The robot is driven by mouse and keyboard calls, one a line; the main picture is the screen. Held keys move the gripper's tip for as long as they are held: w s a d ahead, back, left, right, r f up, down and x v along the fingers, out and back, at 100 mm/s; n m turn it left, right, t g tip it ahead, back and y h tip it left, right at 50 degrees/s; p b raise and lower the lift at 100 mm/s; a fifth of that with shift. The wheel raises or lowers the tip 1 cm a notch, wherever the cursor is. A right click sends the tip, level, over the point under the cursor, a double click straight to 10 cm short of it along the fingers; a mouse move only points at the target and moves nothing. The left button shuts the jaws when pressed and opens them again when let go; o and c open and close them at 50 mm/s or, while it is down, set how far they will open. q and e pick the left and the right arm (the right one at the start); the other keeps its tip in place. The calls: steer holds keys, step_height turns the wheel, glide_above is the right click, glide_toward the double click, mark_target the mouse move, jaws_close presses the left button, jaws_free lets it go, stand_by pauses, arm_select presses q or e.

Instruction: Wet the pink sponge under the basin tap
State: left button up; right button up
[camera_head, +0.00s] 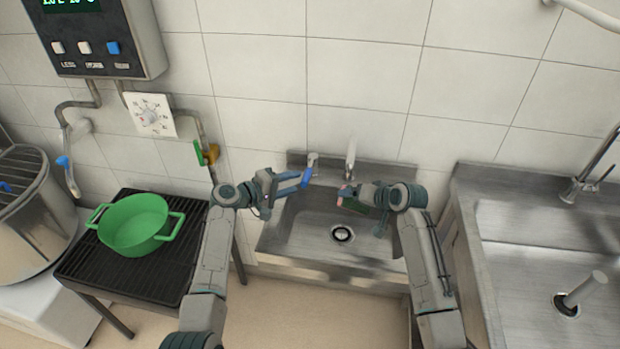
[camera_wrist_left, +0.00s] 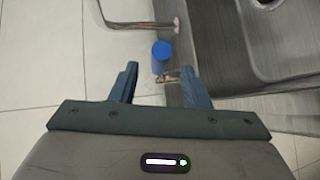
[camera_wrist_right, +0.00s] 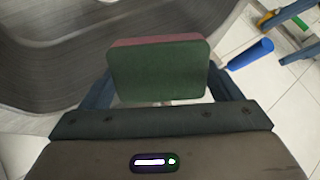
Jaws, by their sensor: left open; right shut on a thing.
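The pink sponge (camera_head: 346,195) is held by my right gripper (camera_head: 350,199) over the steel basin (camera_head: 310,230), in front of and below the tap spout (camera_head: 351,158). In the right wrist view the sponge (camera_wrist_right: 158,72) shows a dark green face and a pink edge, between the two fingers. My left gripper (camera_head: 298,181) is open at the tap's blue handle (camera_head: 308,178). In the left wrist view the blue handle (camera_wrist_left: 161,57) lies ahead, between the spread fingertips. The spout (camera_wrist_left: 135,23) is beyond it. I see no water running.
A green pot (camera_head: 138,225) stands on a black grill stand at the left, with a valve with a green lever (camera_head: 199,153) above. A second sink (camera_head: 530,250) with its own tap is at the right. The tiled wall is close behind the basin.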

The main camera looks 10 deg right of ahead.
mark_target(309, 169)
arm_select(q)
steer(key=x, duration=0.7)
steer(key=shift+d+f, duration=0.1)
steer(key=shift+d, duration=0.05)
jaws_close()
